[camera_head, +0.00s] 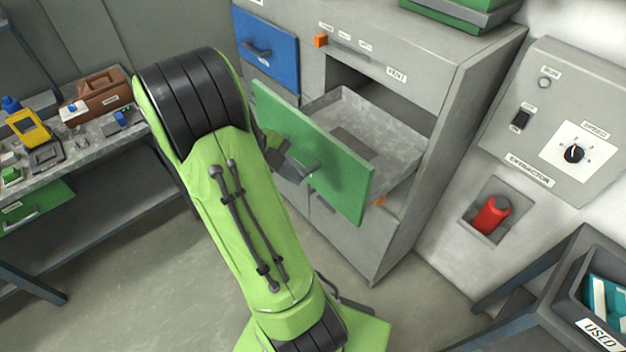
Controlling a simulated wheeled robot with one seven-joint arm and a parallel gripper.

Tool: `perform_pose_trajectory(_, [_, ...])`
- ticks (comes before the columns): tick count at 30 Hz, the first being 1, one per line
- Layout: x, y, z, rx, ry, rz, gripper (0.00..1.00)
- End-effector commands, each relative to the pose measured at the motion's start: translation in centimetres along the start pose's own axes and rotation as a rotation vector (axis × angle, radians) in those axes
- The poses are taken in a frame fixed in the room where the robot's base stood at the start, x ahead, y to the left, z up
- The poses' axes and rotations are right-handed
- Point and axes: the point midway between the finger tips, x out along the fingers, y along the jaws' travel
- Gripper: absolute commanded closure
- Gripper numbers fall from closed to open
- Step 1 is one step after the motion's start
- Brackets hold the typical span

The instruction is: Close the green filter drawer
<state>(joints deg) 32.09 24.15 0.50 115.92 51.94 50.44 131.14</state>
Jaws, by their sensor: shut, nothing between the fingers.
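The green filter drawer (340,178) stands pulled out of the grey cabinet in the head view. Its green front panel faces me, and its grey metal tray shows behind, with a darker rectangular patch on the tray floor. A dark handle sits on the panel's front. My gripper (292,164) is at the left part of the drawer front, near the handle, partly hidden by my green arm. It is shut and holds nothing. Whether it touches the panel or handle I cannot tell.
A closed blue drawer (266,55) is left of the opening. A workbench (95,140) with tools stands at left. A control box (560,120) is at right, with a USED bin (597,325) below. The floor between is clear.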

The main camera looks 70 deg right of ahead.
Motion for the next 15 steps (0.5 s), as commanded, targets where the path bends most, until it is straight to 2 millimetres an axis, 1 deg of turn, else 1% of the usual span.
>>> perform_pose_trajectory(1, [1.4,0.1,0.0,0.0,0.007,0.002,1.0])
perform_pose_trajectory(10, [7.9,0.1,0.0,-0.004,0.004,0.003,1.0])
perform_pose_trajectory(12, [8.2,-1.3,0.0,0.0,0.0,0.003,1.0])
perform_pose_trajectory(15, [8.8,-2.6,0.0,-0.002,-0.001,0.002,1.0])
